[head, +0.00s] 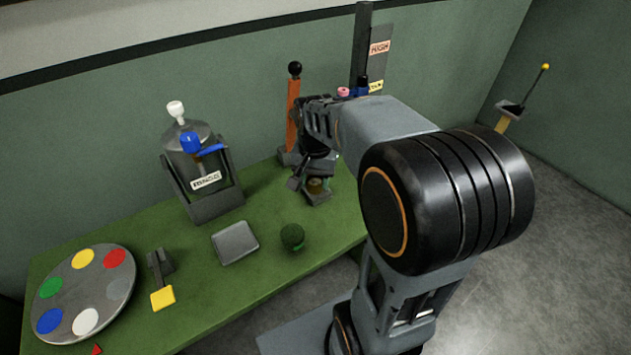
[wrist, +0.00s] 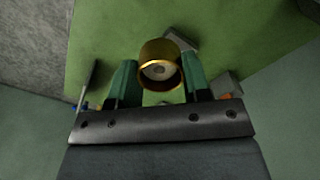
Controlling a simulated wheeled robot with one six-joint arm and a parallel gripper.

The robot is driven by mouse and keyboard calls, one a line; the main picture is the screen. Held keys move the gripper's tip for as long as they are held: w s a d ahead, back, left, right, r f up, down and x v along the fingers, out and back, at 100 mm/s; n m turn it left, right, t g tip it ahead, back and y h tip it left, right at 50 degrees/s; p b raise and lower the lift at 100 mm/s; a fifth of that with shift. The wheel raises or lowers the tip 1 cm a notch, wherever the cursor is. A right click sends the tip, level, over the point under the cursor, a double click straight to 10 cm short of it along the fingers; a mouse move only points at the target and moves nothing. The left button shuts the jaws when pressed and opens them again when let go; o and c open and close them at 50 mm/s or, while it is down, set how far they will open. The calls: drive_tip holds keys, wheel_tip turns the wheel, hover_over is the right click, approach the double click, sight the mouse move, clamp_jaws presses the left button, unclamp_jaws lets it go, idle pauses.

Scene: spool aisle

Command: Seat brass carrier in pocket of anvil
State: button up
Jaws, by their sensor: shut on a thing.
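The brass carrier (wrist: 158,52), a gold ring-like cup with a pale round centre, sits between the two green fingers of my gripper (wrist: 158,82) in the wrist view. The gripper is shut on it. In the head view my gripper (head: 318,178) is over the right part of the green bench, and the brass carrier shows only as a small dark gold patch. A grey block (head: 318,199), probably the anvil, is just below it; a grey corner (wrist: 182,40) shows behind the carrier in the wrist view. The pocket is hidden, and I cannot tell whether carrier and block touch.
An orange lever (head: 293,115) with a black knob stands close behind my gripper. A dark green ball (head: 292,237), a grey square plate (head: 235,243), a tilted grey vessel (head: 200,165), a yellow-ended lever (head: 162,297) and a colour disc (head: 85,292) are to the left.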

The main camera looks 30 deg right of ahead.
drive_tip(key=w+d+f, duration=0.1)
drive_tip(key=w+f, duration=0.1)
drive_tip(key=w+d+f, duration=0.1)
drive_tip(key=w+f, duration=0.1)
drive_tip(key=w+d+f, duration=0.1)
drive_tip(key=w, duration=0.1)
drive_tip(key=shift+d+f, duration=0.15)
drive_tip(key=shift+f, duration=0.25)
drive_tip(key=shift+w+d+f, duration=0.3)
drive_tip(key=shift+w+f, duration=0.15)
drive_tip(key=shift+f, duration=0.3)
drive_tip(key=shift+w+f, duration=0.1)
drive_tip(key=shift+f, duration=1.45)
drive_tip(key=shift+f, duration=0.2)
drive_tip(key=o, duration=0.9)
